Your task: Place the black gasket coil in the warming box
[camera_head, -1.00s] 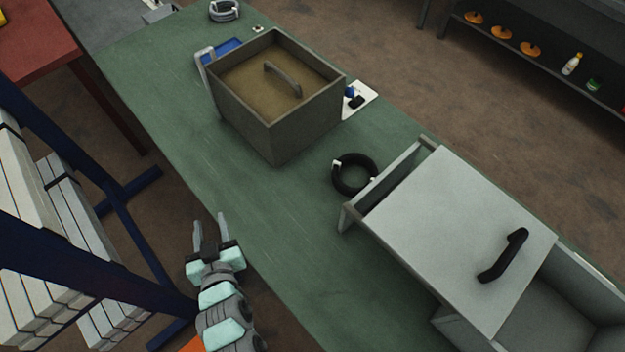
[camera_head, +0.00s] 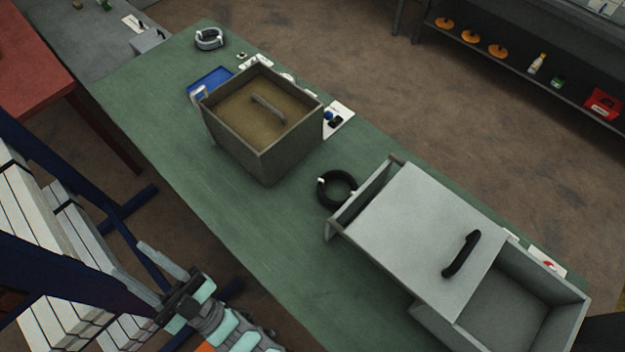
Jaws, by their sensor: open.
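The black gasket coil (camera_head: 326,200) is a black ring with white ties, lying flat on the green table (camera_head: 215,185) between two boxes. The grey box (camera_head: 545,309) at right has a pale lid (camera_head: 420,235) with a black handle; the lid covers its left part and the right compartment is open and looks empty. The brown box (camera_head: 233,146) at upper left has a recessed lid with a handle, which covers it. I cannot tell by label which is the warming box. My gripper (camera_head: 132,257) is open and empty at lower left, off the table's near edge, well away from the coil.
A blue tray (camera_head: 209,81) and a grey coil (camera_head: 209,39) lie beyond the brown box. Small parts lie on a white card (camera_head: 340,119) beside it. A blue rack with white slats (camera_head: 62,245) stands near my gripper. The table's front strip is clear.

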